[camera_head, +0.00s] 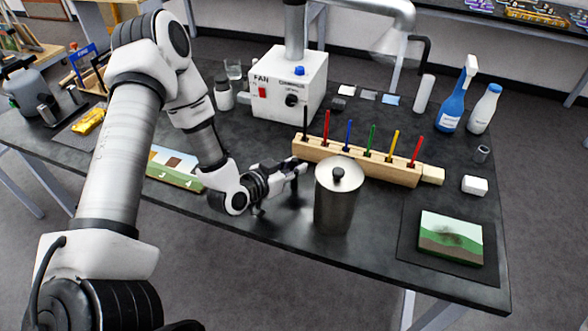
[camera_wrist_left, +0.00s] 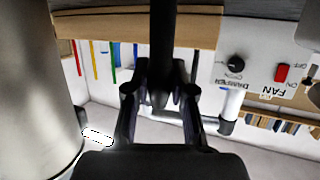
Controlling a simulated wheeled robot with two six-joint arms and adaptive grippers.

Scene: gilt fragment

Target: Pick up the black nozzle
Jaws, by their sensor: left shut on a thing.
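My left gripper (camera_head: 300,167) is over the black bench, in front of the left end of a wooden rack and left of a steel canister (camera_head: 335,195). In the wrist view, which looks upside down, the left gripper (camera_wrist_left: 160,97) has its two fingers shut on the black nozzle (camera_wrist_left: 161,55). The nozzle is a dark bar with a tapered tip. It runs from the picture's top edge to between the fingers. Its far end is out of that view. In the head view the nozzle is hard to tell from the dark fingers. My right gripper is not seen.
The wooden rack (camera_head: 340,161) holds several upright coloured rods just behind the gripper. A white fan box (camera_head: 290,85) stands behind it. A blue spray bottle (camera_head: 458,95) and a white bottle (camera_head: 484,108) stand at the back right. A landscape picture block (camera_head: 451,238) lies front right.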

